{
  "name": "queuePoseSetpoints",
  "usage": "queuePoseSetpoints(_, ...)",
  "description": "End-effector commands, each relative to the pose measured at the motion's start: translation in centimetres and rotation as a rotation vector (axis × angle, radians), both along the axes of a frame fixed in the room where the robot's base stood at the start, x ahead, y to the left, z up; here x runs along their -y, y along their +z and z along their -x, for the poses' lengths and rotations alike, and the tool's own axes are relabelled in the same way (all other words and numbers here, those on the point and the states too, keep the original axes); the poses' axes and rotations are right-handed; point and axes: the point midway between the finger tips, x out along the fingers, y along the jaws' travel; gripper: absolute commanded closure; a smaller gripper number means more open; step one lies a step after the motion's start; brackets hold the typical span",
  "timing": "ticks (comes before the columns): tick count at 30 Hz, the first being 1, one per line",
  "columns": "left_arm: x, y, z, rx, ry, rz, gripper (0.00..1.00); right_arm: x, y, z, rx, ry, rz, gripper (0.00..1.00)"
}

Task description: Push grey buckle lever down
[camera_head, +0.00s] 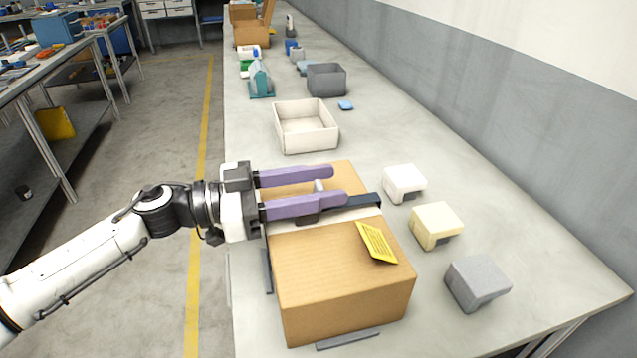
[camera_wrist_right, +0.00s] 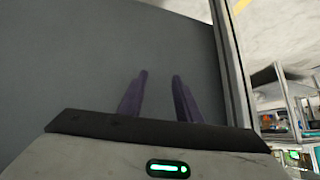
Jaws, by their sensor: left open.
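A cardboard box (camera_head: 335,285) stands on the workbench with a pale band across its top. A dark strap or buckle part (camera_head: 365,203) lies along that band, partly hidden by a finger. A small grey upright piece (camera_head: 319,186), which looks like the buckle lever, shows between my left fingers. My left gripper (camera_head: 338,185) is open, its purple fingers reaching over the box top from the left. I cannot tell whether the near finger touches the buckle. My right gripper (camera_wrist_right: 160,75) is open and empty in the right wrist view, facing a plain grey surface.
A yellow label (camera_head: 376,242) lies on the box top. White (camera_head: 404,180), cream (camera_head: 436,222) and grey (camera_head: 478,280) blocks stand right of the box. A white open tray (camera_head: 300,142) and a grey bin (camera_head: 326,79) stand farther back. The wall bounds the bench's right side.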

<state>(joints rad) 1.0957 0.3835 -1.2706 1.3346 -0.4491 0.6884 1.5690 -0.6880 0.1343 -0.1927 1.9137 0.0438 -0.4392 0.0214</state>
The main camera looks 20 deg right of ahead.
Motion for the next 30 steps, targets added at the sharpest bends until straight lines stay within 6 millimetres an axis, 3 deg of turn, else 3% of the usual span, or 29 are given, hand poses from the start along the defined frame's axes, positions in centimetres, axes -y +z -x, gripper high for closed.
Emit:
queuePoseSetpoints(2,0.0,0.0,0.0,0.000,0.000,0.000,0.56,0.0,0.0,0.0,0.000,-0.001,0.001,0.69)
queuePoseSetpoints(10,0.0,0.0,0.0,0.000,-0.001,0.001,0.98,0.1,0.0,0.0,0.000,0.000,0.001,0.69)
queuePoseSetpoints(17,0.0,0.4,0.0,0.001,-0.001,-0.017,0.98,0.1,1.0,-0.1,0.002,-0.002,0.001,0.69)
queuePoseSetpoints(25,0.5,0.9,0.0,0.005,-0.002,-0.126,0.98,0.2,4.8,-0.1,0.003,-0.002,0.002,0.69)
queuePoseSetpoints(30,0.9,0.5,0.0,0.010,-0.002,-0.235,0.98,0.2,6.1,-0.2,0.005,-0.002,0.001,0.69)
